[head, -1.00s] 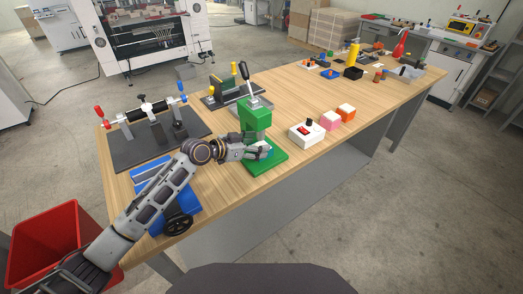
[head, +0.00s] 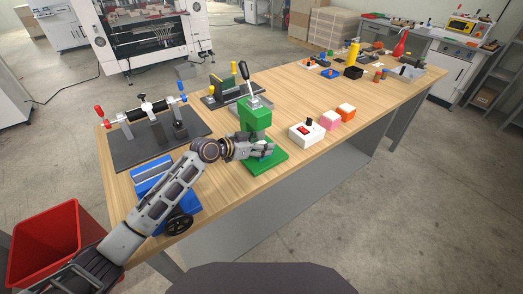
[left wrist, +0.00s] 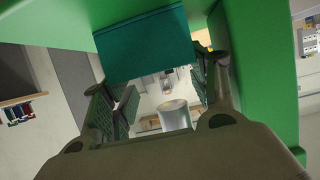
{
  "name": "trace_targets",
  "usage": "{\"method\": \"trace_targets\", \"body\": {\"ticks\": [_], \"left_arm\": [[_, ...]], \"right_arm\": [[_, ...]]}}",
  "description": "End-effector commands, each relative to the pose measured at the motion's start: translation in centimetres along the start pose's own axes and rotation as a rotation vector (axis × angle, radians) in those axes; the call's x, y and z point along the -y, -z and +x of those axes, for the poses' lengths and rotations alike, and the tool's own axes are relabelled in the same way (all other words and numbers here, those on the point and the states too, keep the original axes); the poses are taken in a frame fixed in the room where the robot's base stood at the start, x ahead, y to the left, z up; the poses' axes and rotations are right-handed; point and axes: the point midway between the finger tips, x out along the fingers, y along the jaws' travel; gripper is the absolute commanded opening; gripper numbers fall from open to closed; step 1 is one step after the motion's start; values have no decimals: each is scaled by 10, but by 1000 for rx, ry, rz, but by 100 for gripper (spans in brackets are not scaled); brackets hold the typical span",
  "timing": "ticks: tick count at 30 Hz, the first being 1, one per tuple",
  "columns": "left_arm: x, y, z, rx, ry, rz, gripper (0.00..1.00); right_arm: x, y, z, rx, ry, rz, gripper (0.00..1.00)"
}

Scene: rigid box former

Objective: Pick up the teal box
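The teal box (left wrist: 146,46) fills the upper middle of the left wrist view, with green press parts on both sides of it. My left gripper (left wrist: 160,98) has its two fingers spread apart below the box in that view, with a clear gap between them. I cannot tell whether either finger touches the box. In the head view my left gripper (head: 268,149) is at the front of the green press (head: 257,117), just above its green base, and it hides most or all of the box there. My right gripper is not in view.
A white box with a red switch (head: 306,132), a pink-topped block (head: 330,120) and an orange-topped block (head: 346,112) stand right of the press. A blue vise (head: 155,185) lies under my left arm. A red bin (head: 45,245) stands on the floor.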

Motion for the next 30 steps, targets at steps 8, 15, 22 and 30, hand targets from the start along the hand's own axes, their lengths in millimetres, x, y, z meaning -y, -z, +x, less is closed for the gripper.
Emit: {"method": "trace_targets", "body": {"ticks": [8,15,22,30], "left_arm": [[0,0,0,-1,0,0,27],[0,3,-1,-1,1,2,27],[0,9,-8,0,1,1,27],[1,-2,-35,1,2,1,27]], "right_arm": [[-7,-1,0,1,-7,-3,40],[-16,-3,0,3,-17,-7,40],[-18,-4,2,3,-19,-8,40],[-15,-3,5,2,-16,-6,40]]}}
